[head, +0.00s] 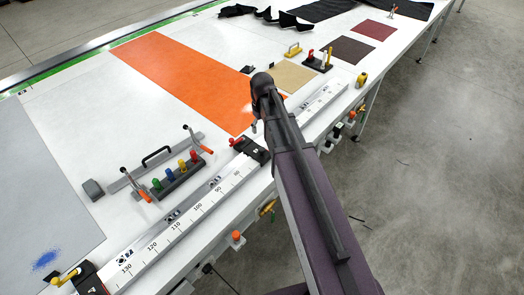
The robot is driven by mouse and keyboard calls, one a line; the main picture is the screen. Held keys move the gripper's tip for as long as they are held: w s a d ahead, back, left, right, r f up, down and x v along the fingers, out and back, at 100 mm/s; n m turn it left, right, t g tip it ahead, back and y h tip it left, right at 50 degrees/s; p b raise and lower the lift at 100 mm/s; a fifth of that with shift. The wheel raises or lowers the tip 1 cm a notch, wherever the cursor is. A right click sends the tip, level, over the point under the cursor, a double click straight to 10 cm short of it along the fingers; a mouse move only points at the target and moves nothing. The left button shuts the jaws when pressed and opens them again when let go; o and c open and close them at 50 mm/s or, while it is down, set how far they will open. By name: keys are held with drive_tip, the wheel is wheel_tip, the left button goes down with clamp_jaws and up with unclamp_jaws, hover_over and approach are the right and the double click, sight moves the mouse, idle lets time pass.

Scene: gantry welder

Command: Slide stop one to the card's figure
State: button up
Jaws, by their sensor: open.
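A long white ruler rail (200,208) runs along the table's near edge, with printed figures from about 130 at lower left to 90 and below towards upper right. A black stop with a red knob (252,149) sits on the rail beyond the 90 mark. Another black stop with a yellow lever (84,280) sits at the lower left, past 130. I cannot read which is stop one. No card with a legible figure shows. My gripper (254,125) is open, small and partly hidden by my wrist, above the rail near the red-knobbed stop, apparently empty.
An orange sheet (185,78) lies on the white table (75,95). A rack of coloured pegs (180,180) and toggle clamps (200,141) stand behind the rail. A yellow-handled tool (292,51) and another rack (318,61) stand farther back.

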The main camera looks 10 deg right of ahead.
sight(262, 149)
drive_tip(key=shift+f+b, duration=6.6)
drive_tip(key=shift+f, duration=0.15)
clamp_jaws()
drive_tip(key=shift+d, duration=0.15)
